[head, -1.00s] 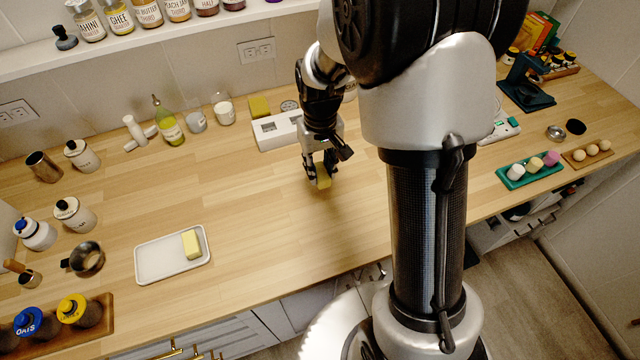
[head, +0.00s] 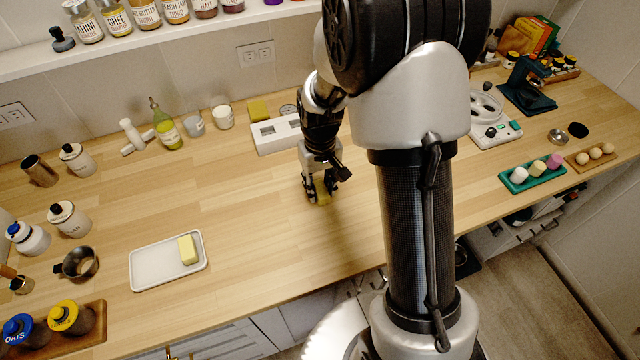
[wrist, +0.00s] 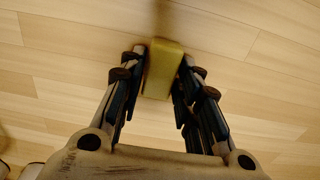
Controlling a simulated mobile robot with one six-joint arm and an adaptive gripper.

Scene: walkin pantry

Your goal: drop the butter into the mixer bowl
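A pale yellow stick of butter (head: 188,249) lies on a white dish (head: 152,279) at the front left of the counter. My gripper (head: 319,192) is well to the right of the dish, low over the middle of the counter. It is shut on an olive-yellow block (wrist: 162,72), which is darker than the butter on the dish. The block (head: 322,199) also shows between the fingertips in the head view. I cannot tell whether it touches the counter. A white appliance with a round grey part (head: 487,106) stands at the right, partly behind my arm; I cannot make out a mixer bowl for certain.
A white box-shaped appliance (head: 277,133) and a yellow block (head: 258,110) stand behind my gripper. Bottles and jars line the back and left. A green tray (head: 533,176) and a teal device (head: 526,84) are at the right. The counter between dish and gripper is clear.

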